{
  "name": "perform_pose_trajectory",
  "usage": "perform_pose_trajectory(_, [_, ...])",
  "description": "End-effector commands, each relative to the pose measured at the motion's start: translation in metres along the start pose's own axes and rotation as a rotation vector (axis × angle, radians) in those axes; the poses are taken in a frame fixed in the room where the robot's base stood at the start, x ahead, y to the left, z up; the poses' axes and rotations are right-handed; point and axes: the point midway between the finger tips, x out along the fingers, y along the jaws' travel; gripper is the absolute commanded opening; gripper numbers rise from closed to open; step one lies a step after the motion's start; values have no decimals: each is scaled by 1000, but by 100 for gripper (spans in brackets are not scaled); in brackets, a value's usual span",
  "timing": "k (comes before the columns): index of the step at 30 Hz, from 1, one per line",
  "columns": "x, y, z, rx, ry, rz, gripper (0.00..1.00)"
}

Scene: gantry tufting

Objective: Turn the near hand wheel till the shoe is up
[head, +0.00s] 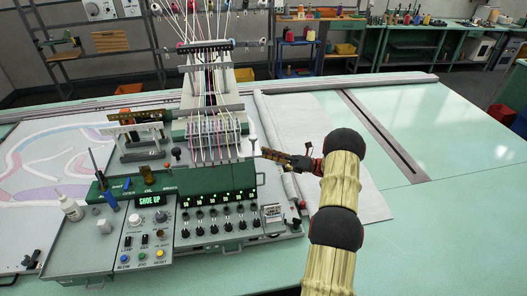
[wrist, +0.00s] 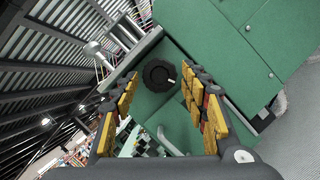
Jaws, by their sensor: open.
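In the wrist view a black hand wheel (wrist: 160,75) with a small white mark on its face sits against a green machine housing (wrist: 215,40). My gripper (wrist: 161,88) is open, with its yellow-padded fingers on either side of the wheel in that view. I cannot tell whether they touch it. In the head view my gripper (head: 268,155) reaches to the right side of the tufting machine (head: 207,100); the wheel is not clearly visible there. A green display (head: 150,199) on the control panel reads "SHOE UP". The shoe itself cannot be made out.
The console (head: 215,222) with several knobs and lit readouts stands in front of the machine. A pale-knobbed lever (head: 253,141) rises near my gripper. Grey cloth (head: 325,130) lies to the right. The green table (head: 440,215) is clear further right.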

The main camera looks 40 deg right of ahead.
Motion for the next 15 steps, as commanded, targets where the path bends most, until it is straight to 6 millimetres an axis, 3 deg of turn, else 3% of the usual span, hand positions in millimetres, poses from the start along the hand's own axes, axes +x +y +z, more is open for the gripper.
perform_pose_trajectory(6, [19, 0, 0, 0, 0, 1, 45])
perform_pose_trajectory(15, [21, 0, 0, 1, 0, 0, 45])
